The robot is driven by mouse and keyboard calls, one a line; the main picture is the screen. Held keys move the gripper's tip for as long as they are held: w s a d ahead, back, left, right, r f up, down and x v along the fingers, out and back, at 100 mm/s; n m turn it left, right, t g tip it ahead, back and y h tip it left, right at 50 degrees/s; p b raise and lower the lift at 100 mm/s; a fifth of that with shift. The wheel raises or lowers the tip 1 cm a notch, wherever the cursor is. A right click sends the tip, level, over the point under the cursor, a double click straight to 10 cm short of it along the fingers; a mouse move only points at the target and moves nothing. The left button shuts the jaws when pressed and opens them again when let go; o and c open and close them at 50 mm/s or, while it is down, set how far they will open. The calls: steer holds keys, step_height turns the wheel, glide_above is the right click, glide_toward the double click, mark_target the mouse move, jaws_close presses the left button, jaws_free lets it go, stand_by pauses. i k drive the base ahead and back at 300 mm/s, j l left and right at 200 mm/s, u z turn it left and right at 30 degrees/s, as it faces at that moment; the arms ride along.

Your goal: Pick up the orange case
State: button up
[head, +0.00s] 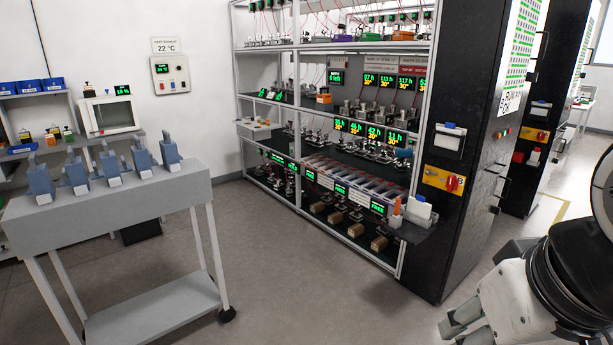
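The rack (350,232) holds several devices, displays and brown boxes. A grey cart (130,212) with several blue-grey units stands at the left. A black cabinet (455,230) stands at the rack's right end. The floor (290,285) between cart and rack is clear.

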mark_target(397, 36)
steer(key=i, duration=2.35)
